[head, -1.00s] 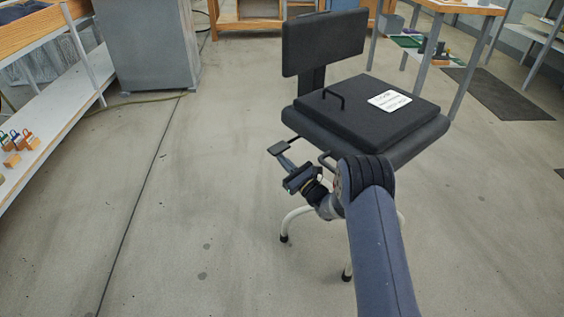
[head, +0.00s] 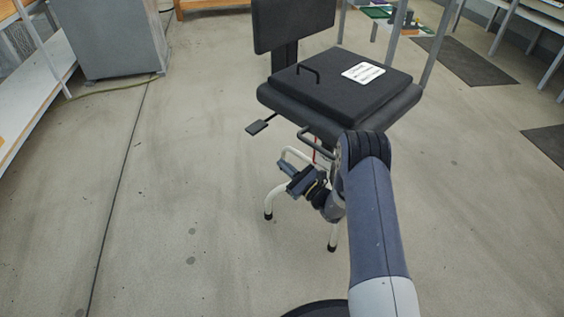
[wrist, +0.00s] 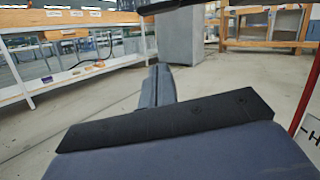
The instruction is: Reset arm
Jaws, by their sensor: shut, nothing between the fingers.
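My gripper (head: 283,166) is shut and empty in the head view. It points left and away, in front of the chair and below its seat in the picture. In the wrist view its closed fingers (wrist: 158,86) point out over open floor, with nothing between them. The black chair (head: 291,25) stands upright ahead. A black lid-like pad (head: 340,88) with a bar handle and a white label (head: 363,73) lies on its seat. A paddle lever (head: 258,127) sticks out left under the seat, apart from my gripper.
A grey cabinet (head: 108,38) stands at the back left, with a pale shelf (head: 38,95) beside it. A dark cable (head: 121,190) runs along the floor. Dark mats (head: 466,60) lie at the right. The floor left of the chair is clear.

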